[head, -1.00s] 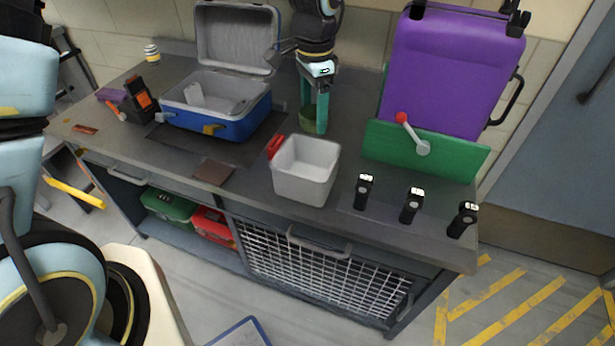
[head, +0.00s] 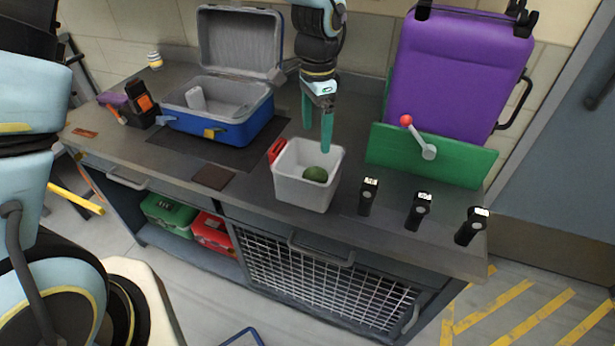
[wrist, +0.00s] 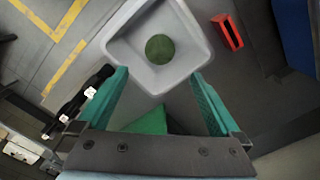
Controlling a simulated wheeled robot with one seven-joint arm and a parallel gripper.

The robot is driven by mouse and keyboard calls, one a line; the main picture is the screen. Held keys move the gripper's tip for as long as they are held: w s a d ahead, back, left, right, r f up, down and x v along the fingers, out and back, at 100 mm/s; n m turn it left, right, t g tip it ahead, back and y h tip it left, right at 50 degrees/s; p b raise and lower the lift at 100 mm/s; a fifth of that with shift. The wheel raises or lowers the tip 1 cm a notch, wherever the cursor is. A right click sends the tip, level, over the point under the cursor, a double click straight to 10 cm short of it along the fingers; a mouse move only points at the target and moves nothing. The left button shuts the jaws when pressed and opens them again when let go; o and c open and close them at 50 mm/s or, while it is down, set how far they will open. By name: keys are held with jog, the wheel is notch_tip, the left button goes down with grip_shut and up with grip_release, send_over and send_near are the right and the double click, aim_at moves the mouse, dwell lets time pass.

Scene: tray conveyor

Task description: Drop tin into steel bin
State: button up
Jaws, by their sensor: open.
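The tin (head: 315,174) is round and dark green. It lies inside the light grey bin (head: 330,195) on the counter, and the wrist view shows the tin (wrist: 160,49) on the bin floor, within the bin's rim (wrist: 118,37). My gripper (head: 316,138) has teal fingers and is above the back edge of the bin. It is open and empty, with its fingers (wrist: 158,76) apart and clear of the tin.
A red piece (head: 277,150) is beside the bin. An open blue case (head: 235,128) stands left. A purple suitcase (head: 460,75) and a green panel with a red-knobbed lever (head: 428,151) stand right. Several black upright devices (head: 419,210) line the front right.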

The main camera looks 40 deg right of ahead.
notch_tip(320, 180, up, 11)
jog(key=b, duration=0.2)
jog(key=shift+b, duration=0.3)
jog(key=shift+f, duration=0.1)
